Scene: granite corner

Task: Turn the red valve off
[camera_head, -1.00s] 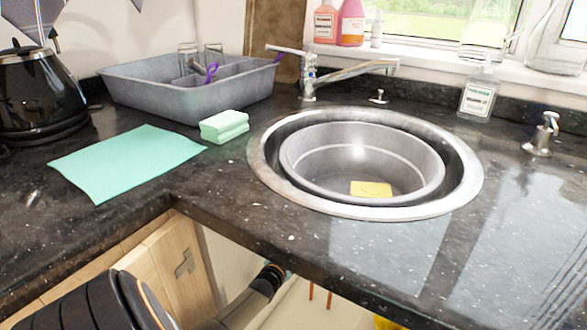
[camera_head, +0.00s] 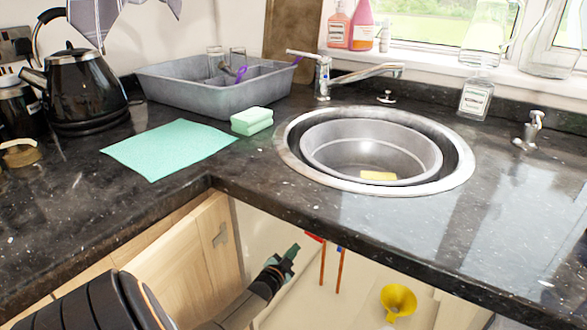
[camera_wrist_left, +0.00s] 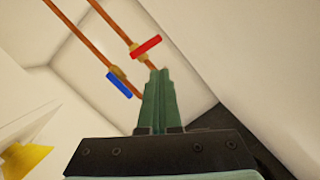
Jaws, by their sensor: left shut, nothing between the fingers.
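The red valve (camera_wrist_left: 146,46) is a red lever on a copper pipe, seen in the left wrist view just beyond and left of my left fingertips. In the head view, a bit of the red lever (camera_head: 315,238) shows under the counter edge, right of my gripper. My left gripper (camera_head: 293,249) is under the counter, shut and empty. Its green fingers (camera_wrist_left: 159,75) point at the pipes in the wrist view, apparently apart from the red lever. A blue valve lever (camera_wrist_left: 119,85) sits on the neighbouring pipe. My right gripper is not in view.
The dark counter edge (camera_head: 330,232) overhangs the open cabinet space. A wooden cabinet door (camera_head: 190,250) stands left of my arm. Two copper pipes (camera_head: 340,270) rise right of the gripper. A yellow funnel (camera_head: 398,298) stands further right.

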